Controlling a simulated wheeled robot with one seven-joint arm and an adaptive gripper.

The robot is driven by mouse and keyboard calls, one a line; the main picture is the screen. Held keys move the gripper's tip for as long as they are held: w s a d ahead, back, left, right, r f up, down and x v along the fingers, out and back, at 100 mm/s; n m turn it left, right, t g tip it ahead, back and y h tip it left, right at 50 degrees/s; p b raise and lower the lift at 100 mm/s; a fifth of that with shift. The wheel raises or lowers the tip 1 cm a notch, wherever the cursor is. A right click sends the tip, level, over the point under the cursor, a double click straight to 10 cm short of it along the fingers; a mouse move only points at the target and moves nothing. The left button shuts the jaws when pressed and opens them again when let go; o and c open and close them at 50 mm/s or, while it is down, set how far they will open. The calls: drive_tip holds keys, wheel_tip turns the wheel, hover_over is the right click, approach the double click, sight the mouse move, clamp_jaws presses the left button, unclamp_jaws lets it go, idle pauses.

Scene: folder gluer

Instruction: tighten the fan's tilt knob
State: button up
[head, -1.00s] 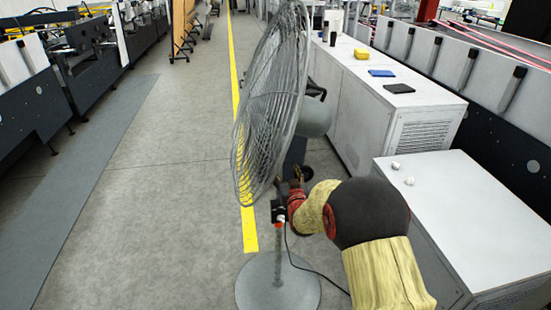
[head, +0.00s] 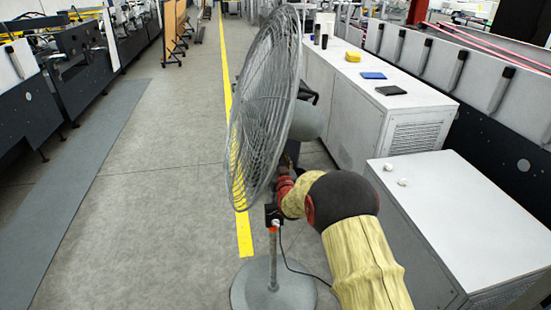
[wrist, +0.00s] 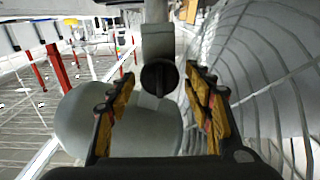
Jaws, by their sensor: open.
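The grey pedestal fan (head: 262,110) stands on a round base (head: 272,287) in the middle of the head view, its wire cage facing left. In the wrist view the tilt knob (wrist: 158,77) is a dark round knob on a grey bracket below the motor housing (wrist: 100,120). My gripper (wrist: 160,103) is open, with its tan-padded fingers on either side of the knob's line. The knob appears beyond the fingertips, and I cannot tell how far. The fan cage (wrist: 265,70) is close to the right finger. In the head view my fingers are mostly hidden behind the cage and my wrist.
A white cabinet (head: 470,210) stands at the right with two small white pieces on it. A longer white counter (head: 350,85) behind holds a yellow item, a blue pad and a black pad. A cable runs from the fan pole across the floor. The left floor is clear.

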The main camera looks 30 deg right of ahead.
drive_tip(key=c, duration=0.4)
drive_tip(key=c, duration=0.7)
drive_tip(key=shift+f+m+b, duration=0.1)
drive_tip(key=shift+m+b, duration=0.2)
drive_tip(key=shift+b, duration=0.3)
drive_tip(key=m+b, duration=0.1)
drive_tip(key=b, duration=0.1)
drive_tip(key=shift+f+m+b, duration=0.15)
drive_tip(key=shift+m+b, duration=0.25)
drive_tip(key=m+b, duration=0.6)
drive_tip(key=b, duration=0.1)
drive_tip(key=shift+d, duration=0.2)
drive_tip(key=shift+s+d+f+m+b, duration=0.1)
drive_tip(key=shift+m+b, duration=1.55)
drive_tip(key=shift+m, duration=0.7)
drive_tip(key=shift+f+m+b, duration=0.1)
drive_tip(key=shift+m+b, duration=1.5)
drive_tip(key=shift+m, duration=0.75)
